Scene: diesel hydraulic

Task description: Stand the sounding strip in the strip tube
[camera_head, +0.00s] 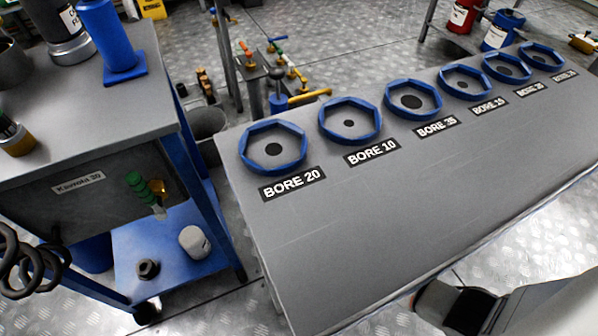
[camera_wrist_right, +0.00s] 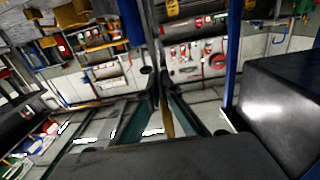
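A blue upright tube on a square foot (camera_head: 118,40), which looks like the strip tube, stands on the grey cart top at the upper left of the head view. In the right wrist view my right gripper (camera_wrist_right: 160,82) has its fingers close together. A thin brownish strip (camera_wrist_right: 166,115), apparently the sounding strip, runs between them. In the head view only a dark and pale part of my right arm shows at the lower right edge. The right fingertips and the strip are outside that view. My left gripper is in neither view.
A grey bench (camera_head: 400,210) carries a row of blue hexagonal rings (camera_head: 273,147) with BORE labels along its far edge; its near part is clear. A dark bottle (camera_head: 62,25) stands beside the blue tube. The cart's lower blue shelf (camera_head: 165,250) holds a white container (camera_head: 194,243).

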